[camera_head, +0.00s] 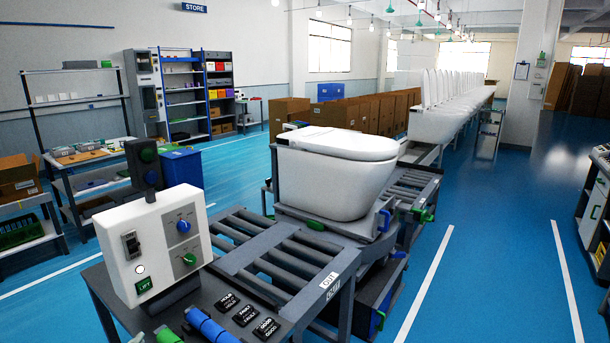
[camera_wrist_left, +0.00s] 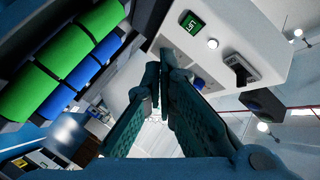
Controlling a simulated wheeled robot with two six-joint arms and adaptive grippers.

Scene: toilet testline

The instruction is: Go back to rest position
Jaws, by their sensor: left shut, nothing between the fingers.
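My left gripper (camera_wrist_left: 163,70) shows only in the left wrist view. Its two dark teal fingers meet at the tips, shut with nothing between them. Beyond the tips is the white control box (camera_wrist_left: 215,45) with its green button and black switch; the gap to it is hard to judge. In the head view this white control box (camera_head: 155,243) stands at the lower left, with blue and green knobs. Neither gripper shows in the head view, and my right gripper is not seen.
Green and blue cylinders (camera_wrist_left: 70,60) lie left of my fingers. The roller conveyor (camera_head: 265,250) runs beside the box. A white toilet (camera_head: 335,172) sits on the line behind it. The blue floor (camera_head: 490,260) at the right is clear.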

